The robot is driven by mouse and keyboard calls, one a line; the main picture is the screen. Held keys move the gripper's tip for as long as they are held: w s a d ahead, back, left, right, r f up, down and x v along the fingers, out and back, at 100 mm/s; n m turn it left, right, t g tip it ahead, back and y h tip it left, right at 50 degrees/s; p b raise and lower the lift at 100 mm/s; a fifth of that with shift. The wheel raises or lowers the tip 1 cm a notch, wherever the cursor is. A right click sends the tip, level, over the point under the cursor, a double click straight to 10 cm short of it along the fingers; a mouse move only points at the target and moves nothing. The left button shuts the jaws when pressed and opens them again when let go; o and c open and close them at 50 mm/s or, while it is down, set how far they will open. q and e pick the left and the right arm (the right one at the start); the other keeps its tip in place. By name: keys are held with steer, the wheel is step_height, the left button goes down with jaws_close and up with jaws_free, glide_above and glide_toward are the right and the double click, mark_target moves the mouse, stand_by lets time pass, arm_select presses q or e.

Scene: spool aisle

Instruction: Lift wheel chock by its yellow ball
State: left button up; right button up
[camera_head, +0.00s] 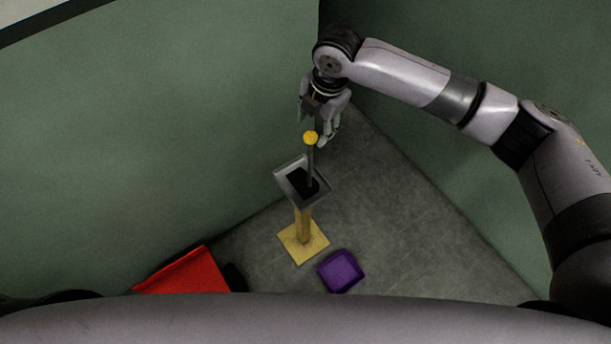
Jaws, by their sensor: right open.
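The yellow ball (310,138) sits on top of a thin grey upright rod. The rod rises from the dark wheel chock (301,181), which lies in a grey tray (284,178) on a yellow stand (304,226). My right gripper (322,128) comes in from the upper right, pointing down, with its fingers apart. In the picture its fingers are around and just above the ball; I cannot tell the exact gap in depth. The chock rests in the tray. My left gripper is not in view.
A purple tray (341,271) lies on the grey floor right of the stand's yellow base. A red object (187,272) is at the lower left, with a dark thing beside it. Green walls close in at left and right and meet behind the stand. Floor to the right is clear.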

mark_target(312, 134)
steer(key=shift+w+a+f, duration=0.1)
steer(key=shift+a+f, duration=0.05)
steer(key=shift+f, duration=0.45)
steer(key=shift+f+p, duration=0.35)
steer(key=f, duration=0.1)
steer(key=f+p, duration=0.1)
steer(key=f, duration=0.1)
steer(key=shift+w+a+f, duration=0.2)
steer(key=shift+w+f, duration=0.05)
steer(key=shift+f, duration=0.05)
steer(key=shift+w+a+f, duration=0.1)
steer(key=shift+f, duration=0.3)
jaws_close()
